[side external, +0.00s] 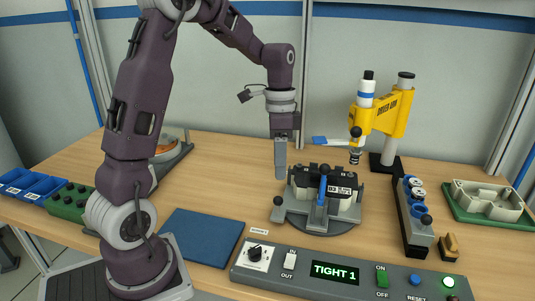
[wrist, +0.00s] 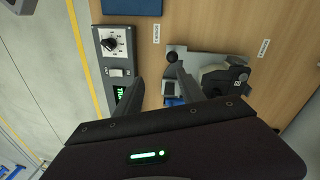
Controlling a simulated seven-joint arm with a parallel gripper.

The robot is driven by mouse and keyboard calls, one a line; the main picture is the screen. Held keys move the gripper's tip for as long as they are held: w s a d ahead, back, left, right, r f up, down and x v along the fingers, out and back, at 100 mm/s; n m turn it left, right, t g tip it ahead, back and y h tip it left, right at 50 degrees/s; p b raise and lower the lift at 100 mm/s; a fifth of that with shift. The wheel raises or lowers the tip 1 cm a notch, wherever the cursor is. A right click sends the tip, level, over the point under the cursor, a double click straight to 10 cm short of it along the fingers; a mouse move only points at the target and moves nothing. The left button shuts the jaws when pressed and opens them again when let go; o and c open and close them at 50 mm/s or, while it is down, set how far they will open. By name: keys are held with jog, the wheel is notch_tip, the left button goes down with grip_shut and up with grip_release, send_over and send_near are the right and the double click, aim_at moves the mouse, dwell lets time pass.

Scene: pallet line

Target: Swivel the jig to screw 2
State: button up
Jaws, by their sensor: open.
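The jig (side external: 318,222) is a grey fixture on a round base at the middle right of the table. It holds a dark-topped, light-bodied part (side external: 345,207) with a white label, and a blue lever or clamp (side external: 322,189) stands at its front. A dark ball knob (side external: 278,200) sits on its left arm. My gripper (side external: 281,172) points down, open and empty, just left of and above the jig. In the wrist view the knob (wrist: 172,57) shows near the tip of the right finger of my gripper (wrist: 159,73); contact cannot be told. The fingers hide part of the jig.
A control panel (side external: 343,277) in front reads "TIGHT 1". A yellow driver stand (side external: 397,112) rises behind the jig. A dark rack (side external: 412,222) stands right of it, and a blue mat (side external: 202,237) lies left. Small white labels (wrist: 156,33) and (wrist: 263,48) mark the table.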

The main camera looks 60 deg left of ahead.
jog(key=s+d+r+n+t+y, duration=0.1)
jog(key=s+d+r+n+t, duration=0.1)
jog(key=s+d+r, duration=0.5)
jog(key=shift+s+d+r, duration=0.25)
jog(key=shift+s+r, duration=0.05)
jog(key=shift+r, duration=0.2)
